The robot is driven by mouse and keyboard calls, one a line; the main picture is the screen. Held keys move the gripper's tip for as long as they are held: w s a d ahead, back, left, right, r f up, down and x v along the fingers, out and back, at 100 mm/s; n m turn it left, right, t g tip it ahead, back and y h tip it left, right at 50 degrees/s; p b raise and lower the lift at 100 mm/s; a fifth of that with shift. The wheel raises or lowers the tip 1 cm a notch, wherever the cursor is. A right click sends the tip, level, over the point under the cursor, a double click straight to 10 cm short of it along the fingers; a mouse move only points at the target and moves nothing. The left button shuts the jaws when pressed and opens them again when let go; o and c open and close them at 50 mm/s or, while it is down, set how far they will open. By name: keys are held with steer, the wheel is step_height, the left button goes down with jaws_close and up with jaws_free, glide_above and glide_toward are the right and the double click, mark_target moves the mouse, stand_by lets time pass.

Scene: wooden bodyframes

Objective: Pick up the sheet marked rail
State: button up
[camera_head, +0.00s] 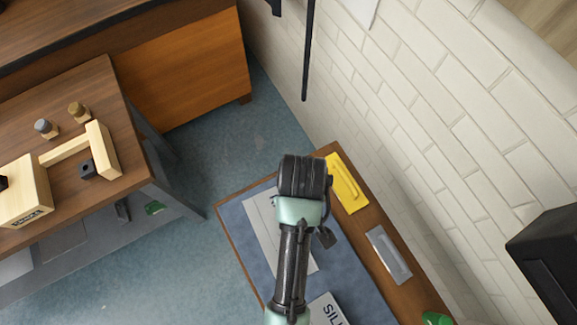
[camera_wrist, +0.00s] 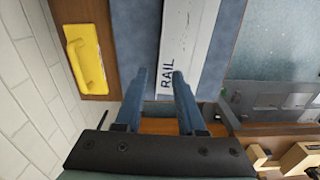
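The sheet marked RAIL (camera_wrist: 190,35) is a long white strip on a blue-grey mat, with its lettering near the end closest to my gripper in the wrist view. In the head view the white sheet (camera_head: 262,228) lies on the low bench, partly covered by my arm, and its lettering cannot be read. My gripper (camera_wrist: 159,76) is open and empty in the wrist view. Its two blue fingers point at the lettered end of the sheet, one at each side of the word; the height gap cannot be told.
Another sheet, lettered SILL (camera_head: 326,311), lies at the mat's near end. A yellow float-like tool (camera_head: 347,184), a metal tool (camera_head: 388,254) and a green object (camera_head: 436,319) line the bench's wall side. A brick wall (camera_head: 430,130) rises alongside. A workbench with wooden pieces (camera_head: 102,150) stands left.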

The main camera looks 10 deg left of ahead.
steer(key=shift+s+d+f+p, duration=0.1)
steer(key=shift+s+f+p, duration=0.1)
steer(key=shift+f, duration=2.5)
steer(key=shift+s+d+f+p, duration=0.1)
steer(key=shift+f+p, duration=0.1)
steer(key=shift+f, duration=2.5)
jaws_close()
